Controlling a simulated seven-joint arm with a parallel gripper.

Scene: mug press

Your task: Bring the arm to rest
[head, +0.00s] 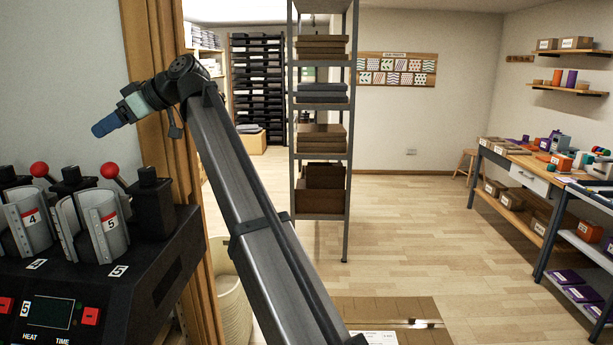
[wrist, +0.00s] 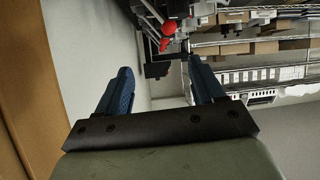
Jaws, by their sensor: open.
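My gripper (head: 104,126) is at the upper left in the head view, at the end of my raised arm. It points left and a little down, above and apart from the mug press (head: 150,262). In the wrist view my gripper (wrist: 160,88) shows two blue fingers spread apart with nothing between them. The press has clamps numbered 4 (head: 28,222) and 5 (head: 98,222) with red-knobbed levers. A red knob (wrist: 168,28) shows beyond the fingers in the wrist view.
A wooden post (head: 165,90) stands close behind my gripper. A metal shelf (head: 320,130) with boxes is further back. A bin (head: 230,295) and a cardboard box (head: 400,315) are low near my arm. A workbench (head: 525,170) stands at the right. The middle floor is clear.

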